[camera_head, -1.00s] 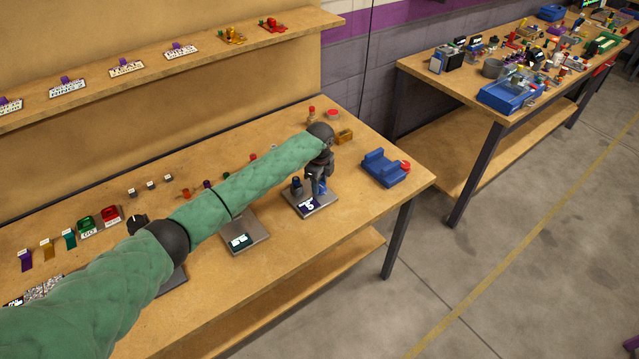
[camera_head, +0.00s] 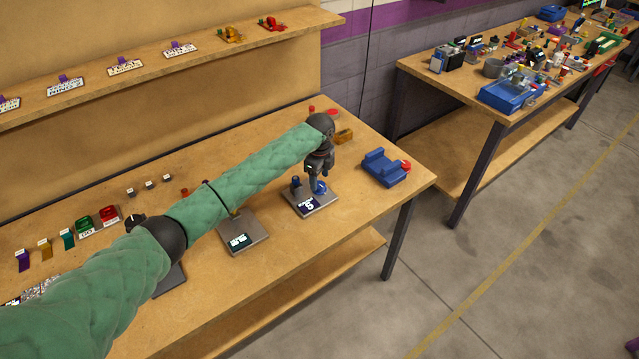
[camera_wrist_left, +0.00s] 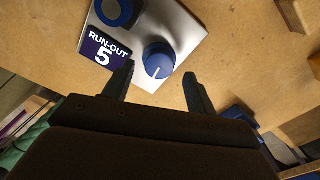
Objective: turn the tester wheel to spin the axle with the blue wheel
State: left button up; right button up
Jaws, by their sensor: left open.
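The run-out tester is a grey plate (camera_head: 326,201) with a dark label reading "RUN-OUT 5" (camera_wrist_left: 104,50). A blue knob-like wheel with a white line (camera_wrist_left: 158,61) stands on it; it also shows in the head view (camera_head: 319,188). Beside it is a dark blue round part with a dark centre (camera_wrist_left: 117,8), cut off by the top edge in the wrist view and looking like a short post in the head view (camera_head: 296,182). My left gripper (camera_wrist_left: 159,76) is open, pointing down at the knob, its fingertips apart on either side. Whether they touch it cannot be told.
A blue cradle (camera_head: 383,167) with a red part stands right of the tester, near the table edge. Another grey plate (camera_head: 245,232) lies to the left. A yellow-brown block (camera_head: 343,136) sits behind my wrist. Small parts and coloured tags lie further left.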

aim_at(319, 184)
pick_arm(q)
jog(key=shift+r+b, duration=0.75)
jog(key=shift+r, duration=1.85)
pick_arm(e)
jog(key=shift+w+a+r, duration=0.35)
jog(key=shift+w+r, duration=0.15)
jog(key=shift+r, duration=0.3)
jog(key=shift+w+a+r, duration=0.35)
jog(key=shift+w+r, duration=0.15)
jog(key=shift+r, duration=0.3)
jog(key=shift+d, duration=0.1)
